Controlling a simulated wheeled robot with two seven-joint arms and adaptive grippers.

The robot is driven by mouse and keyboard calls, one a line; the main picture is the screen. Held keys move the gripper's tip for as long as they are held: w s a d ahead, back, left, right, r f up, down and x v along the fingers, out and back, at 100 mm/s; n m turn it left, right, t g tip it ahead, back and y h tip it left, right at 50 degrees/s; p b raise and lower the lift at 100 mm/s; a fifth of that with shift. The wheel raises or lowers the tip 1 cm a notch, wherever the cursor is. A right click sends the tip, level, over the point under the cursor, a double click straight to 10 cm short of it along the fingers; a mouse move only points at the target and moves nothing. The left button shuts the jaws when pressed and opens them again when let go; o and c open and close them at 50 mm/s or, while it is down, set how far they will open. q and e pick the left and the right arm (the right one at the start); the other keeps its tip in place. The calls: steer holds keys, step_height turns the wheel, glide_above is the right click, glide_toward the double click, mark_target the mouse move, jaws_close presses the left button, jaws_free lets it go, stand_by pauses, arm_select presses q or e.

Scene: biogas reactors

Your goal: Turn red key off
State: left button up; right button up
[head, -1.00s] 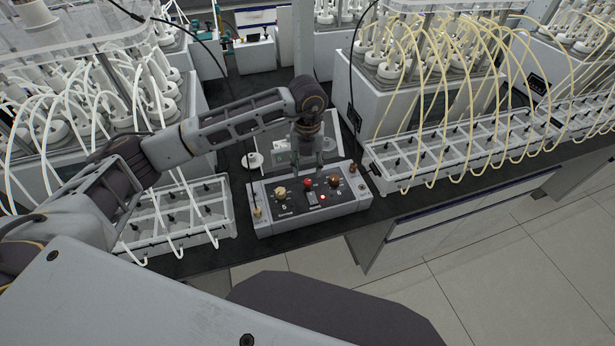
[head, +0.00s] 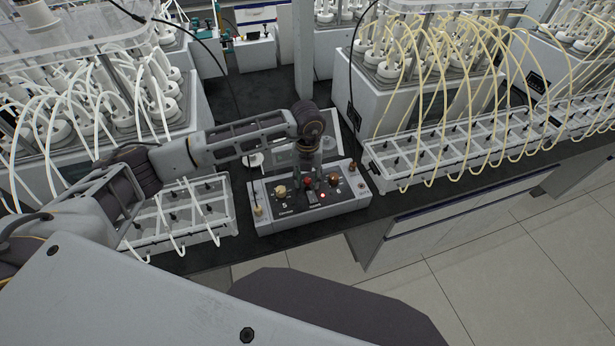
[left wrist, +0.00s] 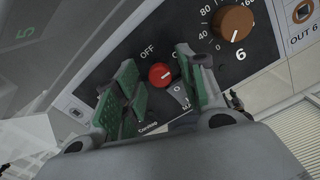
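The red key (head: 308,181) is a small round red knob on the dark face of a grey control box (head: 345,205). In the left wrist view the red key (left wrist: 161,75) lies between the fingers, with an "OFF" label at its upper left and another label at its right partly hidden by a finger. My left gripper (head: 307,174) is just above the box at the red key. In the left wrist view my left gripper (left wrist: 160,88) is open, its green-padded fingers on either side of the knob with gaps visible. I cannot see the right gripper.
A brown dial (left wrist: 235,22) sits close to the right finger, and a yellowish knob (head: 280,190) is left of the red key. A lit red indicator (head: 323,195) is below it. Racks with white tubes (head: 190,215) and yellow tubes (head: 450,155) flank the box.

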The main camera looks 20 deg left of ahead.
arm_select(q)
jaws_close()
steer(key=shift+n, duration=0.5)
steer(key=n+b, duration=0.1)
steer(key=n, duration=0.2)
steer(key=shift+b, duration=0.35)
steer(key=n+b, duration=0.1)
steer(key=n, duration=0.2)
steer(key=shift+n, duration=0.4)
steer(key=n, duration=0.5)
steer(key=shift+n, duration=2.5)
steer(key=shift+r, duration=0.1)
